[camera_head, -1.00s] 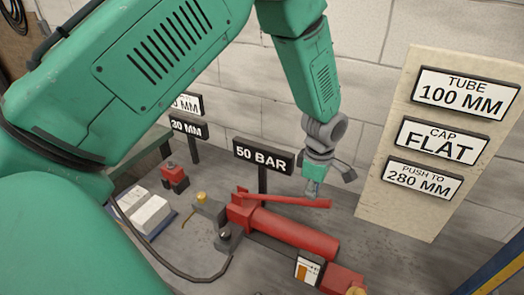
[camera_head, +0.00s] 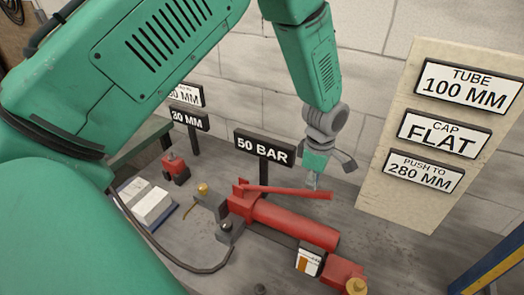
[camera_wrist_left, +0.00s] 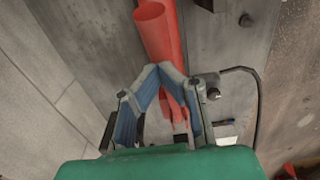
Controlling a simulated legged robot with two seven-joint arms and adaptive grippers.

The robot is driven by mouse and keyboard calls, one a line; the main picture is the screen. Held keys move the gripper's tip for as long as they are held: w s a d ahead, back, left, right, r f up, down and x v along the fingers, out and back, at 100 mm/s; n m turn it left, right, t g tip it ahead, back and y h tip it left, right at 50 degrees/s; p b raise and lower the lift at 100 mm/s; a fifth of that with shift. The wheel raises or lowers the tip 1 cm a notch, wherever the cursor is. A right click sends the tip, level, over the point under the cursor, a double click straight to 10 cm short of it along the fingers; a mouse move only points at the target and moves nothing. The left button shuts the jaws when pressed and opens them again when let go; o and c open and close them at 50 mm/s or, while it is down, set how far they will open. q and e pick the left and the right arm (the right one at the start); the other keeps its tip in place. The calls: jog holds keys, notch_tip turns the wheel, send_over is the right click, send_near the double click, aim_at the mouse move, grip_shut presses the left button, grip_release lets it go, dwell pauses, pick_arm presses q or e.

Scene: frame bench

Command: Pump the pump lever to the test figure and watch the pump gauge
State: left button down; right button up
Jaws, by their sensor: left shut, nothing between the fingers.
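The pump lever (camera_head: 290,191) is a thin red bar lying nearly level above the red pump body (camera_head: 297,224). My left gripper (camera_head: 315,182) points down at the lever near its right end. Its fingertips look to be at or just above the bar; contact is unclear. In the left wrist view its fingers (camera_wrist_left: 160,70) meet at the tips and are shut with nothing between them. The red lever (camera_wrist_left: 153,32) passes by the tips there. I cannot make out a pump gauge dial. My right gripper is not in view.
A "50 BAR" sign (camera_head: 264,147) stands behind the pump. A board (camera_head: 400,205) with several signs leans at the right. White blocks (camera_head: 150,203) and a small red-and-black item (camera_head: 175,168) are at the left. A dark hose (camera_head: 180,262) curves in front.

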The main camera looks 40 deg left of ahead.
pick_arm(q)
jog(key=shift+a+f, duration=0.1)
jog(key=shift+f, duration=0.4)
jog(key=f+b, duration=0.1)
jog(key=f, duration=0.1)
jog(key=f+b, duration=0.2)
jog(key=f, duration=0.1)
jog(key=f+b, duration=0.2)
jog(key=f, duration=0.1)
jog(key=shift+d+f, duration=0.2)
jog(key=shift+d, duration=0.15)
jog(key=shift+f, duration=0.1)
notch_tip(320, 180, up, 10)
jog(key=p, duration=0.8)
jog(key=shift+f, duration=0.2)
